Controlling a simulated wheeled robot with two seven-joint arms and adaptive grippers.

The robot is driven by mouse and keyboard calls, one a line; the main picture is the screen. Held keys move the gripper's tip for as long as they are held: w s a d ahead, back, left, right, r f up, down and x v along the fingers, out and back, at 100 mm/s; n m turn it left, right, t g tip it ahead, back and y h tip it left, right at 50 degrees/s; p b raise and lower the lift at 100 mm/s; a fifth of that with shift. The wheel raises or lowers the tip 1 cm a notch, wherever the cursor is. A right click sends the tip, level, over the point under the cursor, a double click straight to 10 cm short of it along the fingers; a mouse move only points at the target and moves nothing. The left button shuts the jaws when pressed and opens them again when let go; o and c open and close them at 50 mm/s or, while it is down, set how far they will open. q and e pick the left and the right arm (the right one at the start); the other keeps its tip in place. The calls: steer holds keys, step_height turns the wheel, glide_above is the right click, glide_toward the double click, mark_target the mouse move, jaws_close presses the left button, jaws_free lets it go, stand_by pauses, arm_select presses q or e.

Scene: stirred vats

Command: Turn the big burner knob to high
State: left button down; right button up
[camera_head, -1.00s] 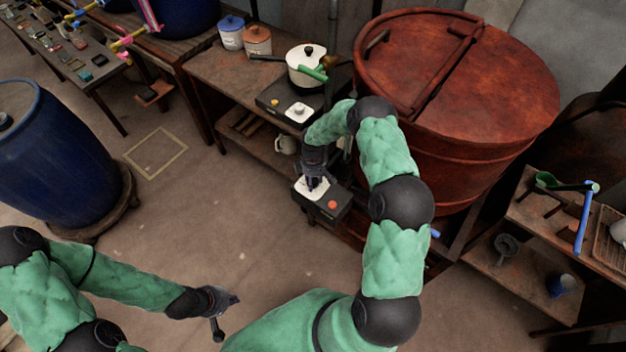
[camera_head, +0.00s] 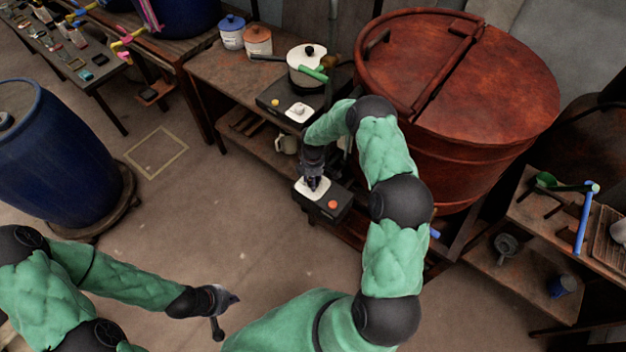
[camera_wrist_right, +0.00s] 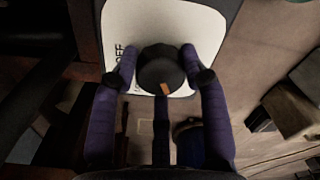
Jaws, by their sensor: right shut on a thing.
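The big burner knob (camera_wrist_right: 160,66) is round and black with an orange mark, which faces the bottom of the right wrist view. It sits on a white plate (camera_wrist_right: 206,32) lettered "OFF" at the left; other lettering is hidden. In the head view the plate is on a dark control box (camera_head: 335,210) with a red button (camera_head: 332,205). My right gripper (camera_wrist_right: 159,60) is shut on the knob, a finger on either side; it also shows in the head view (camera_head: 313,184), covering the knob. My left gripper (camera_head: 225,308) is empty, apart from everything, its fingers spread.
A big rust-red vat (camera_head: 480,90) stands right of the control box. Behind is a bench (camera_head: 205,70) with a white pot (camera_head: 305,72) and a smaller burner (camera_head: 283,100). A blue barrel (camera_head: 50,150) stands at left. The floor between is clear.

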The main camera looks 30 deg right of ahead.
steer(key=shift+w+a+r, duration=0.1)
steer(key=shift+w+a, duration=0.1)
steer(key=shift+a, duration=0.05)
steer(key=o, duration=1.1)
steer(key=shift+a, duration=0.1)
steer(key=shift+o, duration=0.2)
steer(key=shift+s, duration=0.1)
steer(key=shift+d+r, duration=0.2)
steer(key=shift+r, duration=0.3)
step_height(320, 180, up, 11)
steer(key=shift+w, duration=0.2)
